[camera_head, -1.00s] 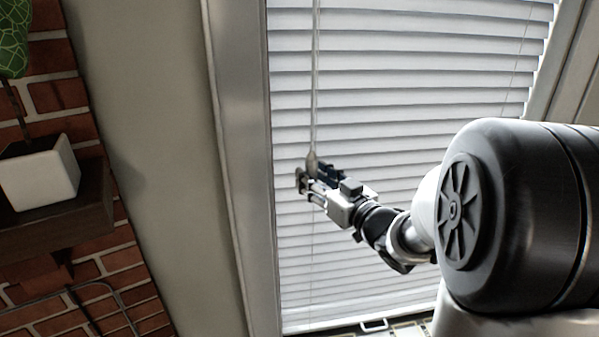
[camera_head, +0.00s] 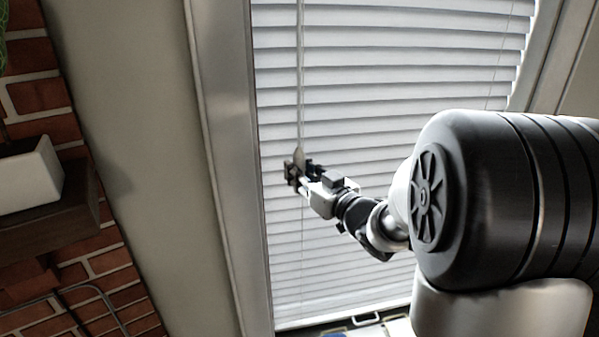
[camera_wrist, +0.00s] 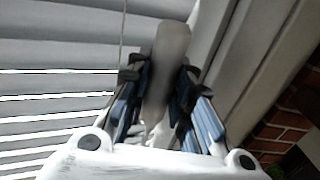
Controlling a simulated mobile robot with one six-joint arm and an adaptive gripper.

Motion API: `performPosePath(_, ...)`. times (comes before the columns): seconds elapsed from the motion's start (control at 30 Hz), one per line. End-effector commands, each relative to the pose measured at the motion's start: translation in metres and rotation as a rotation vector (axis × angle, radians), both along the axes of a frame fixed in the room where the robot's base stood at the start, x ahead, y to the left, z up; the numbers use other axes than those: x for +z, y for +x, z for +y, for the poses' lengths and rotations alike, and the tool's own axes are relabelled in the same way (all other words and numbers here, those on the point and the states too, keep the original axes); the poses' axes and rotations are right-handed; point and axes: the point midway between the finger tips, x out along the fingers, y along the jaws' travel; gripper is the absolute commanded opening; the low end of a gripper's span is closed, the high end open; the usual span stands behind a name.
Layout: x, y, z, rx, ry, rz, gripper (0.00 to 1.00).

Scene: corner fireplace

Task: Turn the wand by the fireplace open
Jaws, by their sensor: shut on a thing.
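The wand (camera_head: 300,70) hangs as a thin pale rod in front of the white window blind (camera_head: 380,90), near its left edge. My gripper (camera_head: 298,170) is at the wand's lower end, shut on its wider grey handle. In the wrist view the wand's handle (camera_wrist: 167,65) stands between the two blue-and-black fingers of my gripper (camera_wrist: 160,85), slightly tilted. The blind's slats (camera_wrist: 60,60) show thin bright gaps in the wrist view. In the head view the slats look mostly flat and overlapping.
The window frame (camera_head: 225,150) runs just left of the blind. Farther left are a bare wall (camera_head: 120,120), a brick fireplace (camera_head: 45,95), and a dark mantel (camera_head: 70,215) bearing a white pot (camera_head: 28,178). A thin cord (camera_wrist: 122,35) hangs close to the wand.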

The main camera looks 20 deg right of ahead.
Motion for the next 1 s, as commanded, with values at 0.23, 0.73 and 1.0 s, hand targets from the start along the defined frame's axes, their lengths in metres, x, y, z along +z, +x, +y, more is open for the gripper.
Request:
performPosePath(0.23,0.0000,0.0000,0.0001,-0.001,0.000,0.000,0.00)
performPosePath(0.73,-0.0038,-0.0005,0.0035,-0.175,0.000,-0.006,0.00)
performPosePath(1.0,-0.0038,-0.0002,0.0046,-0.334,0.002,-0.004,0.00)
